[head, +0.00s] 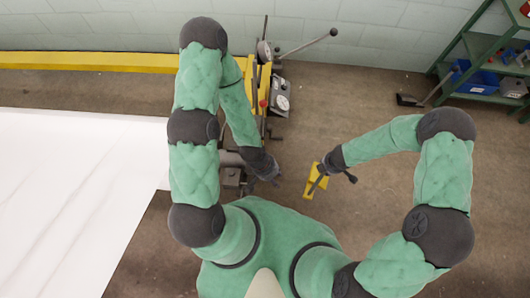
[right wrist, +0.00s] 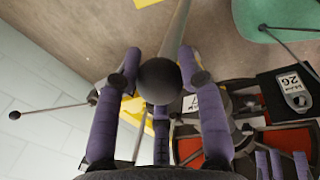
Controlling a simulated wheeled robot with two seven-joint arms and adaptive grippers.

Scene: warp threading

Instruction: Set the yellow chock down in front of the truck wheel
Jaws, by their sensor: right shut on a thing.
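The yellow chock (head: 312,192) shows in the head view beside my right gripper (head: 337,176), with a dark rod running over it. In the right wrist view my right gripper (right wrist: 163,75) has its purple fingers around a black ball on a grey rod (right wrist: 180,32). I take this for the chock's handle. A scrap of yellow shows at that view's top edge. My left gripper (head: 271,179) is beside a grey metal part (head: 231,176); whether its fingers are apart is unclear. I cannot make out the truck wheel for certain.
A yellow beam (head: 100,61) runs along the wall to a machine with a ball-ended lever (head: 308,43). A white sheet (head: 75,190) fills the left. A green shelf (head: 480,48) with a blue bin (head: 474,77) stands at the upper right.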

